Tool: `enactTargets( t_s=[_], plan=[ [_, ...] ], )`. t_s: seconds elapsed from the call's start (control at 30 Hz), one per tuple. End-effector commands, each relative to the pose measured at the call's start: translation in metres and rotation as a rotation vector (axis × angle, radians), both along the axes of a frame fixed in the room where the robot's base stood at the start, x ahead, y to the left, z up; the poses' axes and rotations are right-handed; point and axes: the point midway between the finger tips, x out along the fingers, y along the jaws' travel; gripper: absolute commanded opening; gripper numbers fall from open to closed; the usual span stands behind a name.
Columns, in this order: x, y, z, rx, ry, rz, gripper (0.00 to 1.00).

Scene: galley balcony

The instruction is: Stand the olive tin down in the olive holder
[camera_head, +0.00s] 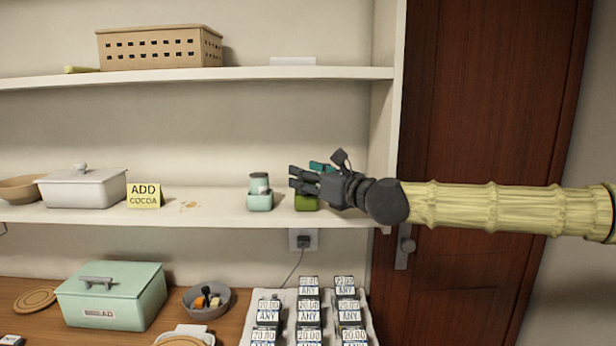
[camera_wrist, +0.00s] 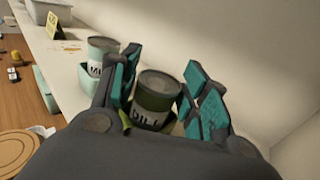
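The olive tin (camera_wrist: 155,98) is dark green with a grey lid and part of a label showing. In the wrist view it sits between the teal finger pads of my gripper (camera_wrist: 160,75), which flank it closely on both sides. The olive holder (camera_head: 306,203) stands on the middle shelf right below my fingers. A little of its green edge shows at the tin's base in the wrist view. How deep the tin sits is hidden.
Left of the olive holder, a mint holder (camera_head: 260,202) carries a mint tin (camera_head: 259,183). Further left are a yellow note (camera_head: 144,196) and a white lidded box (camera_head: 83,188). The upper shelf (camera_head: 250,74) runs above, and the shelf's side wall stands to the right.

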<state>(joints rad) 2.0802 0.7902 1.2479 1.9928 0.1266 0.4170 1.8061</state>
Motion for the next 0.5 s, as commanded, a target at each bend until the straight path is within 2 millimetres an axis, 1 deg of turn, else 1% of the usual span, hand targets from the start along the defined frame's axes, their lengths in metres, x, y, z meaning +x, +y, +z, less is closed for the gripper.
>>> enactTargets(
  t_s=[0.03,0.07,0.37,0.5],
  plan=[
    [0.0000,0.0000,0.0007,0.000,0.000,0.000,0.60],
    [0.0001,-0.0001,0.0006,0.000,0.000,0.000,0.64],
    [-0.0002,-0.0003,0.0000,0.000,0.000,0.000,0.64],
    [-0.0042,-0.0040,0.0001,0.001,0.001,0.000,0.64]
  ],
)
